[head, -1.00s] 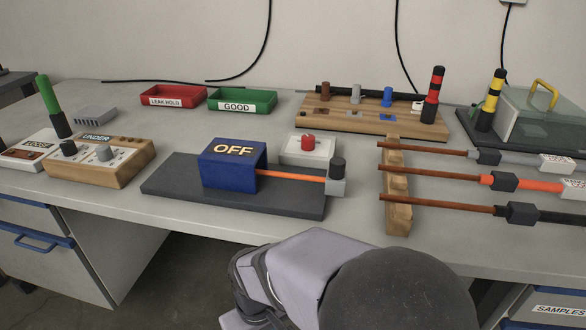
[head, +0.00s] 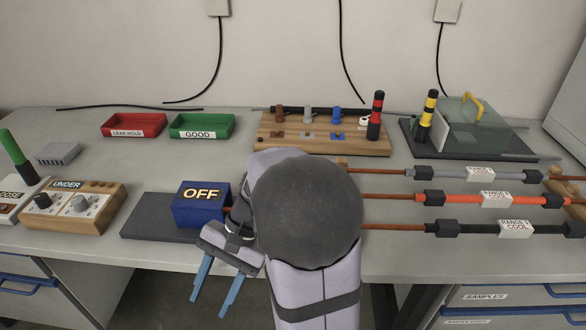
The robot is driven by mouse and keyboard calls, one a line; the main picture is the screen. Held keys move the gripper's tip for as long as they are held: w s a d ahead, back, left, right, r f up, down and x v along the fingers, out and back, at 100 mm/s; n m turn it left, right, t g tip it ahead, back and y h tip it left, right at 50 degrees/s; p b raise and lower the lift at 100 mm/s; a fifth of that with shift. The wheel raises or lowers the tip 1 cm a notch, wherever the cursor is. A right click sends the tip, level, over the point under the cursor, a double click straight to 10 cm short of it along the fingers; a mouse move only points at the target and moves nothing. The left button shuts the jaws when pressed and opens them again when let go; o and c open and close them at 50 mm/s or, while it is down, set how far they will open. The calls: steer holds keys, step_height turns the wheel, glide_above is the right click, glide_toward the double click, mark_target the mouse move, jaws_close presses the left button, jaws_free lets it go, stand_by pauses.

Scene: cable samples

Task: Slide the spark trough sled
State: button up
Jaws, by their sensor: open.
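The spark trough is a blue cover marked OFF (head: 198,203) on a dark grey base (head: 150,231). In the current head view its right part is hidden behind my arm. A short piece of the orange-brown rod (head: 228,210) shows at the cover's right side. The sled's block and black knob are hidden. My gripper (head: 215,293) is open and empty, with two blue fingers pointing down past the table's front edge, in front of and below the trough base. It appears apart from the trough.
Three cable samples, grey (head: 455,174), orange (head: 460,199) and black (head: 465,229), lie to the right. A red tray (head: 134,125), a green tray (head: 201,125) and a wooden rack (head: 300,146) stand behind. A control box marked UNDER (head: 75,208) sits left.

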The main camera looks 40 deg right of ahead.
steer(key=w+d+r+m+t+p, duration=0.1)
steer(key=d+r+m+p, duration=0.1)
steer(key=r, duration=0.1)
steer(key=w+d+r+m+p, duration=0.1)
steer(key=d+r+p, duration=0.2)
steer(key=w+d+r+m+t+y+p, duration=0.1)
steer(key=d+r+m+p, duration=0.1)
steer(key=d+r, duration=0.1)
steer(key=shift+w+d+m+t, duration=0.25)
steer(key=shift+w+m+t, duration=0.05)
steer(key=s+d+r+m+t+h+p, duration=0.1)
steer(key=s+d+r+m+t+p, duration=0.15)
steer(key=d+m+p, duration=0.55)
steer(key=s+d+r+m+t+h+p, duration=0.1)
steer(key=s+d+r+m+t+p, duration=0.3)
steer(key=d, duration=0.8)
steer(key=shift+w+a+f+n+g+p, duration=0.4)
steer(key=shift+w+a+f, duration=0.25)
steer(key=shift+w+f, duration=0.35)
steer(key=shift+w+a+f+n+g+p, duration=0.3)
steer(key=shift+w+a+f, duration=0.35)
steer(key=shift+w+f, duration=0.35)
steer(key=shift+w+a+f+n+g+p, duration=0.3)
steer(key=shift+w+a+f+n+g, duration=0.25)
steer(key=shift+w+f, duration=0.45)
steer(key=shift+a, duration=0.1)
